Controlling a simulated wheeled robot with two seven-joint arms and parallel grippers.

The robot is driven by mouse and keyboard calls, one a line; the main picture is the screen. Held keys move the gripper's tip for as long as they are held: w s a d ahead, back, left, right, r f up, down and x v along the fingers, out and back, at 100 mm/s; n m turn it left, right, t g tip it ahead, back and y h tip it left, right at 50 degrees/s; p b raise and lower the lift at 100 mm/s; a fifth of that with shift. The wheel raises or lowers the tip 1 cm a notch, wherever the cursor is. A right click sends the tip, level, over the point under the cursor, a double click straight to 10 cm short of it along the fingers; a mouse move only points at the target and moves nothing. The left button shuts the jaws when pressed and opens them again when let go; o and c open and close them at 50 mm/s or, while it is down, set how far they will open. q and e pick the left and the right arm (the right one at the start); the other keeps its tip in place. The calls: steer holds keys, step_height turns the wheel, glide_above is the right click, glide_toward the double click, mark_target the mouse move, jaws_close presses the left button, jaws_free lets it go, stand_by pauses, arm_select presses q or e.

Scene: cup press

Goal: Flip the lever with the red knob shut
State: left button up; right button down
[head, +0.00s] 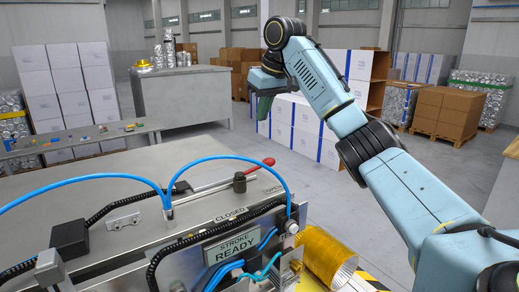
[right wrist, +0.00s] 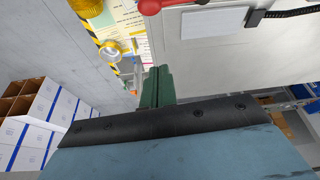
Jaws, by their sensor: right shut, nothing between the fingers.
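My left gripper is not in view.
Blue hoses (head: 105,177) arch over the machine top. Plates read "CLOSED" (head: 232,215) and "STROKE READY" (head: 238,246). A yellow cylinder (head: 325,255) is at the front right. Open floor (head: 330,185) lies right of the machine.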

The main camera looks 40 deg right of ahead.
mark_target(270, 162)
steer(key=x, duration=1)
steer(key=shift+f, duration=0.2)
steer(key=shift+s+f, duration=0.15)
steer(key=shift+s, duration=0.45)
steer(key=shift+s+f, duration=0.15)
steer(key=shift+s, duration=0.5)
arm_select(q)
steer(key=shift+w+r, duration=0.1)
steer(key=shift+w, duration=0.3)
arm_select(e)
steer(key=shift+s+f, duration=0.15)
steer(key=shift+s, duration=0.45)
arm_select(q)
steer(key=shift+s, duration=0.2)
arm_select(e)
steer(key=shift+w, duration=0.15)
